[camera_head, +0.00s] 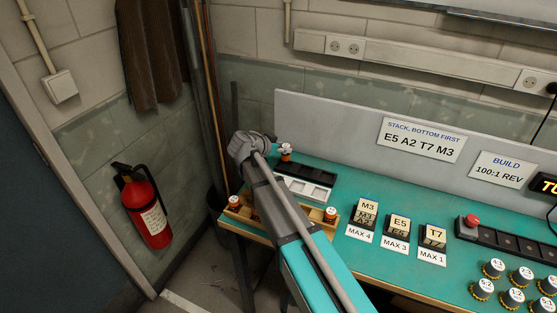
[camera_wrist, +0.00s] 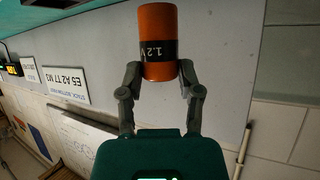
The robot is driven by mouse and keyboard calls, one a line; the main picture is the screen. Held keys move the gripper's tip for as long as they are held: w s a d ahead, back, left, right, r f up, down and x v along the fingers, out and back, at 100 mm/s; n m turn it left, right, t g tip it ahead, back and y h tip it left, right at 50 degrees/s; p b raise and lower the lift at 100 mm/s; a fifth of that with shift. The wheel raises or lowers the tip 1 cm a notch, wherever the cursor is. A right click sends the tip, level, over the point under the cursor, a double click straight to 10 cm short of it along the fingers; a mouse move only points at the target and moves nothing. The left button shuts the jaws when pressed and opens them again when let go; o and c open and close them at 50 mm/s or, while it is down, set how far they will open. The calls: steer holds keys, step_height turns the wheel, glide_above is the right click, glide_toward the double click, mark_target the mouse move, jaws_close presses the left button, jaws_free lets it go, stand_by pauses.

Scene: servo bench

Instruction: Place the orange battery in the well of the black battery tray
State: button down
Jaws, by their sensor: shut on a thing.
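My gripper (camera_wrist: 160,72) is shut on an orange battery (camera_wrist: 157,24), which has a black band marked 1.2 V. In the head view the fingers do not show clearly at the end of my arm. The black battery tray (camera_head: 305,170) lies at the bench's left end, just right of my wrist. A small orange and white thing (camera_head: 286,152) shows at its back left; I cannot tell whether it is the held battery. The well is not clearly visible.
A white tray (camera_head: 317,191) lies in front of the black one. A wooden rack (camera_head: 249,213) with orange, white-topped batteries at its ends stands at the front edge, partly behind my arm. A grey panel (camera_head: 330,122) borders the bench's back. Block stacks (camera_head: 399,225) stand to the right.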

steer(key=shift+w+f, duration=0.1)
stand_by(0.3)
steer(key=shift+w+a+f+b, duration=0.15)
steer(key=shift+w+f+b, duration=0.3)
steer(key=shift+f+b, duration=0.2)
steer(key=shift+s+f+b, duration=0.1)
steer(key=shift+f+b, duration=1.25)
steer(key=shift+f, duration=0.15)
steer(key=shift+c, duration=1.4)
jaws_free()
steer(key=shift+r, duration=0.2)
